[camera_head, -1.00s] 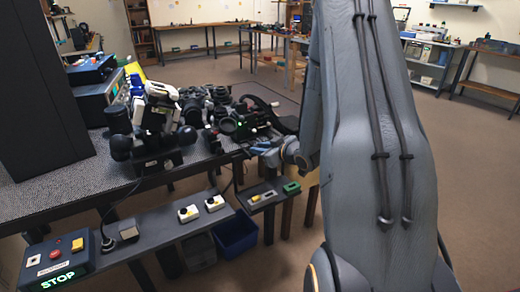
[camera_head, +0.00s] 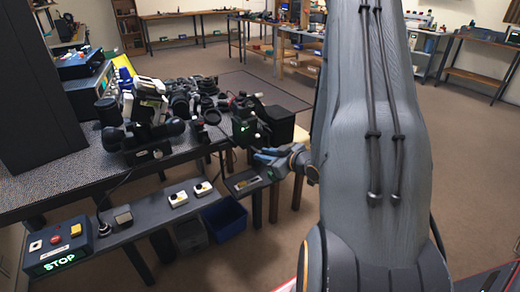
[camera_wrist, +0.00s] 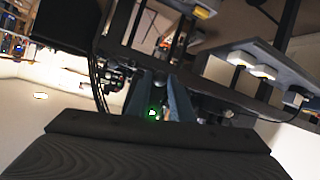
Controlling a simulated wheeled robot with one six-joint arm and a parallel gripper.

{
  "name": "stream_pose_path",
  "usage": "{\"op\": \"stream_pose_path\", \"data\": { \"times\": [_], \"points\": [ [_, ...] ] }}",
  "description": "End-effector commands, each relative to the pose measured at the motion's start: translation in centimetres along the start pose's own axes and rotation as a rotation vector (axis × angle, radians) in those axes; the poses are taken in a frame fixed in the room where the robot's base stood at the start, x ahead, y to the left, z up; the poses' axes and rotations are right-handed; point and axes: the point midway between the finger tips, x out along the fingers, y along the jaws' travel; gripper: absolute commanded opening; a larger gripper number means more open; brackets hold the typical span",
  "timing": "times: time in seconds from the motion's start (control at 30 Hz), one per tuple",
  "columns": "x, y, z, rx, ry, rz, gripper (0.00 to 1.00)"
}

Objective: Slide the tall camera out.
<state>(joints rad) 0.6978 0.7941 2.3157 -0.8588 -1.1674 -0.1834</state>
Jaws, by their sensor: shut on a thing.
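The tall camera (camera_head: 246,126) is a dark, upright body with a small green light, at the right end of the bench in the head view. My gripper (camera_head: 264,155) is just below and right of it, with blue-grey fingers shut on it. In the wrist view, a green light (camera_wrist: 153,114) shows between the two fingers (camera_wrist: 160,95). The exact contact is too dark and small to see. Whether the camera's base touches the bench cannot be told.
Several dark cameras and lenses (camera_head: 190,95) crowd the bench left of the held camera. A white-and-black device (camera_head: 150,110) stands further left. A lower shelf (camera_head: 145,222) carries small switches and a STOP box (camera_head: 55,248). A blue bin (camera_head: 224,217) is below. Floor behind is open.

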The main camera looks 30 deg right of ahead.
Motion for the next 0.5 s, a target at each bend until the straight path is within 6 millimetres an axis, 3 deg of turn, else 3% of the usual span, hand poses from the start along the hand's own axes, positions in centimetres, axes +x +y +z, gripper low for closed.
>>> {"op": "stream_pose_path", "data": {
  "times": [0.3,0.33,0.37,0.5],
  "points": [
    [-0.30,-0.22,0.30,0.005,-0.007,-0.001,0.00],
    [-0.31,-0.22,0.31,0.005,-0.007,-0.001,0.23],
    [-0.30,-0.22,0.31,0.005,-0.007,-0.001,0.27],
    [-0.20,-0.24,0.21,0.003,-0.005,-0.002,0.27]
  ]
}}
